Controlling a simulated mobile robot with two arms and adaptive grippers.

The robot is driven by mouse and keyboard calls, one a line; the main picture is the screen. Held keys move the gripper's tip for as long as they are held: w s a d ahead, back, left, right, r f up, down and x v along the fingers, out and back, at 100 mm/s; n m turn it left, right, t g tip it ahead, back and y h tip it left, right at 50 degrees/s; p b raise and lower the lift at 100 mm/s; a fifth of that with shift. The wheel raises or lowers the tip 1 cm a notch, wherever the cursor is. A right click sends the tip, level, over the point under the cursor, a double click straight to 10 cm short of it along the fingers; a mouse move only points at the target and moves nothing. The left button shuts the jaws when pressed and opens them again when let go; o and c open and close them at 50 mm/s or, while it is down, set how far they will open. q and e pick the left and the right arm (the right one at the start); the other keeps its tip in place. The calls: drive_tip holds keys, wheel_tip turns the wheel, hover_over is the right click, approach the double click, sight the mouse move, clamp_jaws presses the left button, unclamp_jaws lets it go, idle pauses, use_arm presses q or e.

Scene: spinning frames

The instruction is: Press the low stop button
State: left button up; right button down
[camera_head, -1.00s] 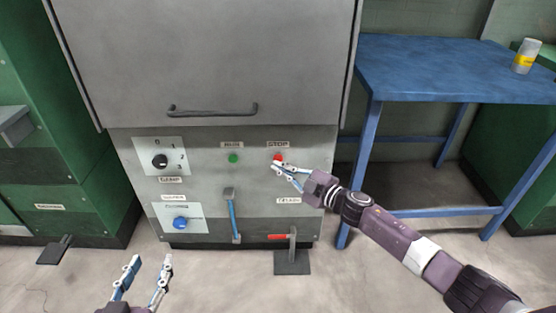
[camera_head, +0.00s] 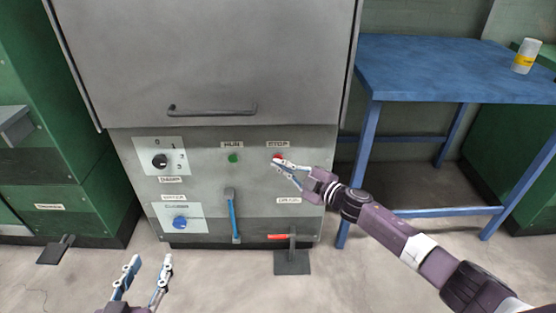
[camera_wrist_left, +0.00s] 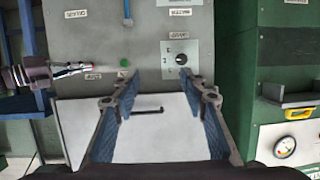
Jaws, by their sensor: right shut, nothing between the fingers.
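The red stop button (camera_head: 278,157) is on the grey machine's lower panel, just under the STOP label (camera_head: 278,144). My right gripper (camera_head: 277,162) is shut and empty, its fingertips at the button and partly covering it; I cannot tell whether they touch it. My left gripper (camera_head: 141,268) is open and empty at the bottom left of the head view, low in front of the machine. In the left wrist view its fingers (camera_wrist_left: 160,90) are spread wide with nothing between them. There the right gripper (camera_wrist_left: 92,66) shows at the left, and the stop button is not visible.
The panel also carries a green RUN button (camera_head: 233,158), a black dial (camera_head: 160,161), a blue knob (camera_head: 180,222), a blue lever (camera_head: 232,215) and a red-handled lever (camera_head: 280,236). A blue table (camera_head: 450,70) stands at right.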

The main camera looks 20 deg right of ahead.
use_arm(q)
drive_tip(key=shift+w+d+r+t, duration=0.1)
drive_tip(key=shift+w+r+t, duration=0.1)
drive_tip(key=shift+r, duration=0.2)
drive_tip(key=shift+w+d+r+t, duration=0.1)
drive_tip(key=shift+r+t, duration=0.1)
drive_tip(key=shift+r, duration=0.15)
use_arm(e)
drive_tip(key=shift+w+d, duration=0.15)
drive_tip(key=shift+w, duration=0.35)
use_arm(q)
drive_tip(key=shift+f, duration=0.1)
use_arm(e)
drive_tip(key=shift+s, duration=0.1)
use_arm(q)
drive_tip(key=s+a+f+g+p, duration=0.1)
drive_tip(key=s+a+f+g, duration=0.1)
drive_tip(key=f, duration=0.4)
drive_tip(key=shift+s+g+y, duration=0.4)
drive_tip(key=shift+s+g, duration=0.3)
use_arm(e)
drive_tip(key=shift+s+a, duration=0.3)
drive_tip(key=shift+s, duration=0.6)
